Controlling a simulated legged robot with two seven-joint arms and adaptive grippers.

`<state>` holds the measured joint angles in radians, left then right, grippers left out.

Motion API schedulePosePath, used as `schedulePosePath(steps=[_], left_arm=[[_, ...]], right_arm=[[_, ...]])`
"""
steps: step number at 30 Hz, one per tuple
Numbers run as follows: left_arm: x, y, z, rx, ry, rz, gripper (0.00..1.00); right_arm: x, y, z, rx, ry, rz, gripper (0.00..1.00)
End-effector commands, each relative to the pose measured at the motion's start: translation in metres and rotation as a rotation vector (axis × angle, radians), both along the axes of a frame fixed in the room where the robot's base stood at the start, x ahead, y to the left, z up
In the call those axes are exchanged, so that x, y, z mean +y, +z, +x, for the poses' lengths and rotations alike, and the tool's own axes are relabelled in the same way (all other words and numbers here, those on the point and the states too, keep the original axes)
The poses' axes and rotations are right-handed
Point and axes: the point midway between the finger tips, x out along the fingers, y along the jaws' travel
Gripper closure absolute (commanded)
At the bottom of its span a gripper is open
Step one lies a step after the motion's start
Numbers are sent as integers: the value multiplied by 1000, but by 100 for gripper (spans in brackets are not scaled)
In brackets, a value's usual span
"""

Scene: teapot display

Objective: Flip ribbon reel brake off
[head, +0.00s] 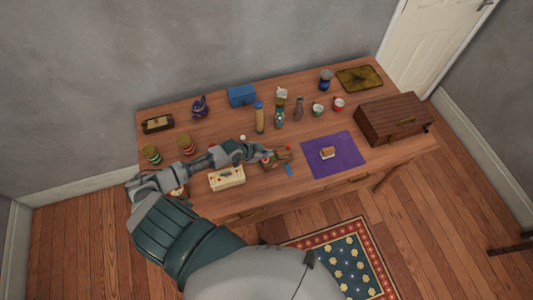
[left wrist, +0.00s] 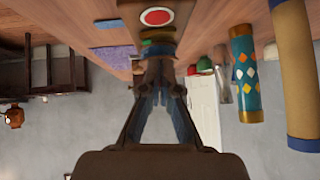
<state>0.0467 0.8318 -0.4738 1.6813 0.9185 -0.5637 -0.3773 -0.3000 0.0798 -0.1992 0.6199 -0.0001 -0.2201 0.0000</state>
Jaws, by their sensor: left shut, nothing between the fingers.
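A small brown wooden device (head: 282,154), apparently the ribbon reel stand, sits near the middle of the table in the head view. A round red part with a white rim shows close up at the top of the left wrist view (left wrist: 157,17). My left gripper (head: 266,151) reaches in from the left, right beside the device. In the left wrist view its fingertips (left wrist: 159,65) are together with nothing between them, just below the red disc. I cannot tell whether they touch the device. The brake lever cannot be made out. My right gripper is out of view.
A purple cloth (head: 345,163) with a small block lies right of the device. A cream box (head: 226,179) stands left of it, under my arm. A yellow cylinder (head: 259,118) and a patterned tube (left wrist: 247,75) stand behind. A wooden chest (head: 392,119) stands at the right.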

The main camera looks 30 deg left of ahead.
Motion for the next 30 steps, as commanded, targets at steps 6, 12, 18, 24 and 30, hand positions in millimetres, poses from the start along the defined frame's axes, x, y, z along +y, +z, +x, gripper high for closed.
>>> schedulePosePath(steps=[6,12,18,24,30], left_arm=[[20,38,-22,2,-2,6,100],[35,66,-42,4,-1,7,100],[42,80,-50,2,0,6,100],[46,81,-51,1,2,-1,100],[47,81,-51,1,2,-1,100]], right_arm=[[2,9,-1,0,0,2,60],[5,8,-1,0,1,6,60],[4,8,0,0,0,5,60],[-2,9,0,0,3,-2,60],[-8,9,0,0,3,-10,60]])
